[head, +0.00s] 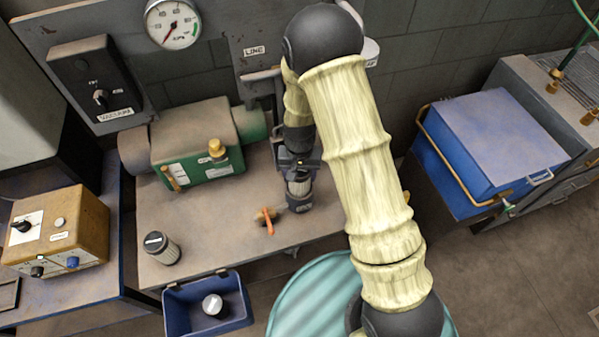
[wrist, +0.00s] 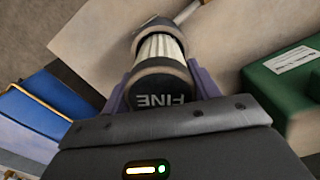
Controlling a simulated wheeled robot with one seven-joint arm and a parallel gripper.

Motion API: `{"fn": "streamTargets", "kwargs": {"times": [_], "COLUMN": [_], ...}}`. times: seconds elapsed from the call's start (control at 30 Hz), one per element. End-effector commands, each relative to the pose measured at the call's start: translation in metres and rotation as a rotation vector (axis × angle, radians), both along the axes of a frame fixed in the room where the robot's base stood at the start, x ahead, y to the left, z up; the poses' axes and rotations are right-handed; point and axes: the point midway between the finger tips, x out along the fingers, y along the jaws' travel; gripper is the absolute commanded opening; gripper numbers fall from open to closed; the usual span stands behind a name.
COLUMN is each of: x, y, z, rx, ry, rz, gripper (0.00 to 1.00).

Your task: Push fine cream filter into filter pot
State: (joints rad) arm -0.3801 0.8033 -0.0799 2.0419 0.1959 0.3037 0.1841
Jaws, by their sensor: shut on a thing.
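My gripper (head: 299,168) points down over the workbench, its fingers (wrist: 160,88) on either side of the dark end cap of the fine cream filter. The filter (head: 299,187) has cream pleats (wrist: 160,48) and a black cap marked FINE in the wrist view. Its far end meets a dark grey round part (head: 300,204) with a small pale label in the head view. I cannot tell whether this part is the filter pot or the filter's other end cap, nor how deep the filter sits.
On the workbench (head: 210,215) are a green machine (head: 195,150), a second dark-capped filter (head: 162,248) and an orange-handled item (head: 268,222). A blue bin (head: 240,318) holds a white-topped item. A blue box (head: 500,140) stands at right.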

Motion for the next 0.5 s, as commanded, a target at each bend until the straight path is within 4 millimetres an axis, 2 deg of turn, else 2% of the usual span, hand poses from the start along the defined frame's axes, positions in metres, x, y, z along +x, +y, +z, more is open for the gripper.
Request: {"fn": "streamTargets", "kwargs": {"times": [0.5], "x": [0.0002], "y": [0.0000], "z": [-0.0080], "rx": [0.000], "ry": [0.000], "rz": [0.000], "gripper": [0.33]}}
